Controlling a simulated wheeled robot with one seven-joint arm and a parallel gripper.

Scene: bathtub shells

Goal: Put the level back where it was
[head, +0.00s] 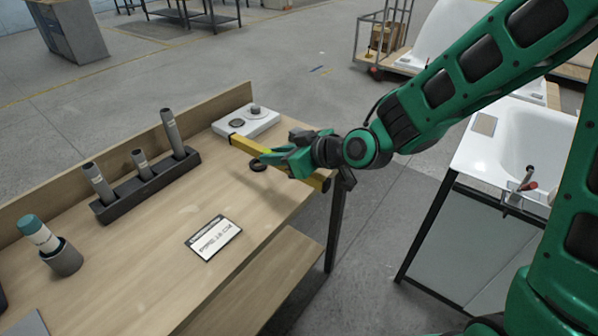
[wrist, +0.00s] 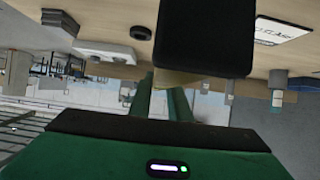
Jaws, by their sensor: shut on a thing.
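The level is a yellow bar (head: 318,181) in the head view, near the right edge of the wooden bench. My green gripper (head: 278,160) is shut on its middle part, which the fingers partly hide. One end of the level points towards the white device at the back; the other reaches the bench's right edge. The level seems to be just above the bench top, but I cannot tell whether it touches. In the wrist view, the gripper fingers (wrist: 160,97) reach towards a large dark block that hides much of the grip.
The bench (head: 165,245) holds a white device (head: 262,124) with a round knob, a black disc (head: 258,165), a printed card (head: 214,238), a dark rack (head: 150,190) with grey tubes, and a bottle in a grey cup (head: 66,260). A white basin (head: 515,135) stands right.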

